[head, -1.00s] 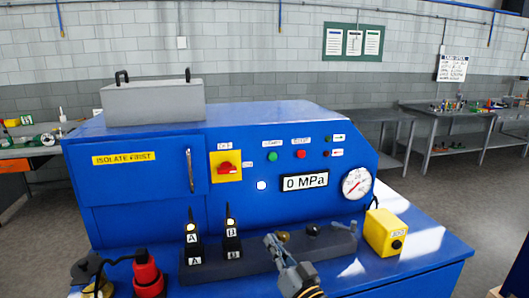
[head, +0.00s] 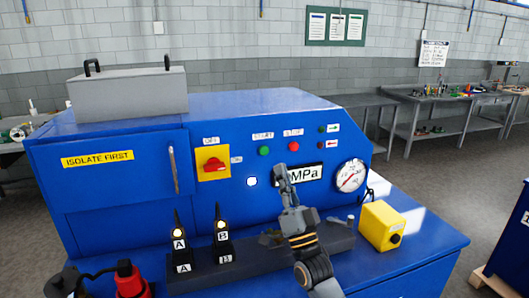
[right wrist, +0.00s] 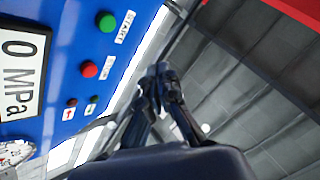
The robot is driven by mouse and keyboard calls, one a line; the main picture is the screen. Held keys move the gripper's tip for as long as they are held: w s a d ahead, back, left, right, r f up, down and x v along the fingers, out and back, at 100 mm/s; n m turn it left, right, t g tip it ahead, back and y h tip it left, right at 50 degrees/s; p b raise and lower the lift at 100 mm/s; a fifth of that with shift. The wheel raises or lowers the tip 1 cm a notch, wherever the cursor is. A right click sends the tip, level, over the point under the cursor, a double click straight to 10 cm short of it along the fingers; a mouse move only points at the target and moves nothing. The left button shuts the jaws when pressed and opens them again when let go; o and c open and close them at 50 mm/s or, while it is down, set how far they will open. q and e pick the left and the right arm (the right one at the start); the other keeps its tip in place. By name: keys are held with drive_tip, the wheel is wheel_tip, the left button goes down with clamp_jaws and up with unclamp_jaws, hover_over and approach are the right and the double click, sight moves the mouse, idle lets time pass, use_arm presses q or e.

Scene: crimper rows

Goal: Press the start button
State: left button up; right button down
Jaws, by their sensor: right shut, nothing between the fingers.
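The green start button (head: 265,151) sits on the blue machine's front panel under a START label. It also shows in the right wrist view (right wrist: 106,22). The red stop button (head: 293,146) is just right of it. My right gripper (head: 280,178) is shut and empty, in front of the panel below the two buttons, and covers part of the pressure display. In the right wrist view its fingers (right wrist: 160,72) are together, to the right of the buttons. I cannot tell its exact gap to the panel; no contact with the start button shows. My left gripper is not in view.
A red rotary switch on a yellow plate (head: 212,163), a white lamp (head: 252,182) and a gauge (head: 350,176) share the panel. Black holders A (head: 179,246) and B (head: 221,237) and a yellow box (head: 381,226) stand on the ledge in front.

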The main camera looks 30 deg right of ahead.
sight(264, 150)
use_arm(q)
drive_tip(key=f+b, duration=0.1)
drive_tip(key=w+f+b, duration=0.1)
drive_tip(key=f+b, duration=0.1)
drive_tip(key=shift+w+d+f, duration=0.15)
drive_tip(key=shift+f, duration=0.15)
use_arm(e)
drive_tip(key=w, duration=0.2)
drive_tip(key=w+d, duration=0.1)
drive_tip(key=w, duration=0.2)
drive_tip(key=w+d, duration=0.1)
drive_tip(key=w, duration=0.2)
drive_tip(key=shift+w, duration=0.2)
idle(0.5)
use_arm(q)
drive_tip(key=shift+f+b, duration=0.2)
drive_tip(key=shift+b, duration=0.25)
use_arm(e)
drive_tip(key=shift+w+f, duration=0.1)
drive_tip(key=shift+w, duration=0.05)
drive_tip(key=shift+w+d, duration=0.15)
drive_tip(key=shift+w, duration=0.15)
